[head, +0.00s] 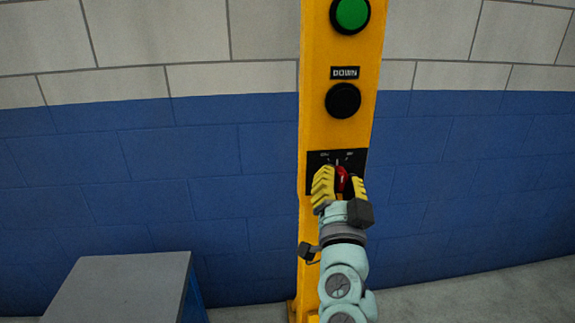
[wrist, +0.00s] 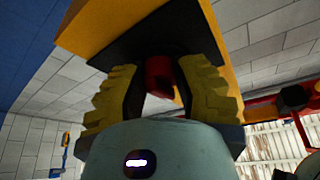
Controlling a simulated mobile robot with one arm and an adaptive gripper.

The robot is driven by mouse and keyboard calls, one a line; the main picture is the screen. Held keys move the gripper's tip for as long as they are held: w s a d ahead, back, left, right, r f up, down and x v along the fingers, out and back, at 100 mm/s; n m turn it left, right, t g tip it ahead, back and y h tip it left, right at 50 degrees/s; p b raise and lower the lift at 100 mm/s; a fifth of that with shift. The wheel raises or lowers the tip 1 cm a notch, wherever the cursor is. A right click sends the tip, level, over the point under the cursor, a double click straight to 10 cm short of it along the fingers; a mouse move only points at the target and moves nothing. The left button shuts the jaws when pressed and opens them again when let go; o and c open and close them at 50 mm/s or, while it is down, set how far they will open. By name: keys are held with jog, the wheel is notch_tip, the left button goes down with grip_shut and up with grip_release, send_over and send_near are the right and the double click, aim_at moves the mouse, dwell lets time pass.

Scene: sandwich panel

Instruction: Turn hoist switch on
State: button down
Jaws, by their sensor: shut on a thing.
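The hoist switch is a red knob (head: 341,179) on a black plate (head: 314,160) with small white markings, low on a yellow post (head: 315,120). My gripper (head: 340,183) is at the plate with its yellow ridged fingers on either side of the red knob, shut on it. In the wrist view the red knob (wrist: 159,76) shows between the two fingers of my gripper (wrist: 158,85), below the black plate (wrist: 125,50). The fingers and wrist hide much of the knob and the plate's lower part, so I cannot tell the knob's exact setting.
Above the plate are a black button (head: 343,101) under a "DOWN" label (head: 345,73) and a green button (head: 350,14). A grey-topped box (head: 125,285) stands at the lower left. A blue and white block wall (head: 190,140) is behind the post.

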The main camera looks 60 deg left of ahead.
jog(key=m+h, duration=0.1)
jog(key=m, duration=0.2)
jog(key=m+t+h+p, duration=0.1)
jog(key=m, duration=0.1)
jog(key=shift+s+a+r+m+p, duration=0.1)
jog(key=shift+s+m+p, duration=0.05)
jog(key=shift+m+p, duration=0.2)
jog(key=shift+m+h+p, duration=0.5)
jog(key=shift+m+h, duration=0.3)
jog(key=shift+m, duration=0.55)
jog(key=c, duration=0.6)
grip_release()
jog(key=shift+s+d, duration=0.25)
jog(key=shift+s, duration=0.1)
jog(key=v, duration=1.1)
